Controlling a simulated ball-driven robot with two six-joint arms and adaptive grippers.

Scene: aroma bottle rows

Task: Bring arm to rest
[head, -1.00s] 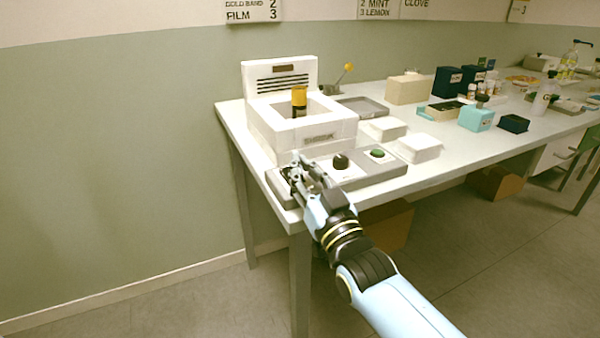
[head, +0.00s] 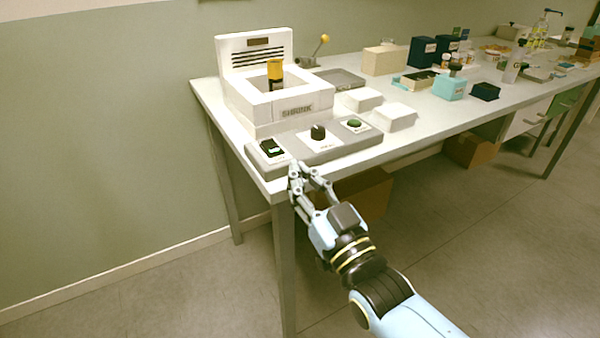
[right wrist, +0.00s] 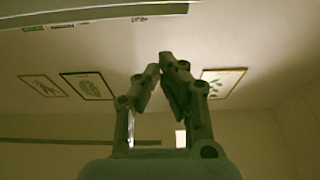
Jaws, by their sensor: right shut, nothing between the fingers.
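My right gripper (head: 302,174) is shut and empty in the head view. It is at the front left corner of the table, in front of the grey control panel (head: 334,143) and apart from its controls. In the right wrist view, the fingertips of the right gripper (right wrist: 167,68) come together with nothing between them. Behind them are a pale wall and framed pictures (right wrist: 87,85). My left gripper is in neither view.
The white shrink machine (head: 292,106) stands on the table (head: 425,121) with a yellow-topped dark bottle (head: 275,72) in it. White boxes (head: 393,117) and several dark and teal boxes stand to the right. A cardboard box (head: 362,194) is under the table. Open floor lies at right.

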